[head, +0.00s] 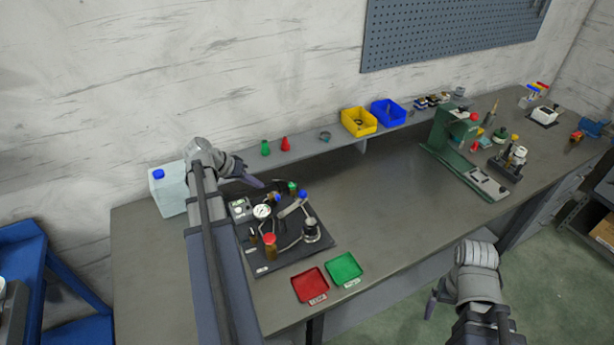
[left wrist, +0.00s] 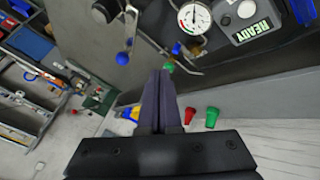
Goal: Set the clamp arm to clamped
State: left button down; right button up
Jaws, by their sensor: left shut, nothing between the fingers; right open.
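A dark fixture board (head: 318,243) on the bench carries a pressure gauge (head: 262,211) and a grey lever with a blue ball knob (head: 302,194), which looks like the clamp arm. The lever slants up toward its knob; I cannot tell its setting. In the left wrist view the blue knob (left wrist: 122,58) is apart from the fingers, to their left. My left gripper (head: 258,184) is shut and empty, above the back of the board, not touching the lever. The closed fingertips also show in the left wrist view (left wrist: 160,75). My right gripper (head: 432,306) is open, in front of the bench.
A small box reading READY (left wrist: 250,25) is beside the gauge. Red (head: 309,286) and green (head: 343,268) trays lie before the board. A jug (head: 167,190) stands left of it. A shelf behind holds cones and bins. A green press (head: 453,140) stands right; the middle bench is clear.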

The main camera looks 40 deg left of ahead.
pick_arm(q)
jog(key=w+d+f+b, duration=0.6)
jog(key=w+d+b, duration=0.1)
jog(key=shift+w, duration=0.3)
dwell(0.4)
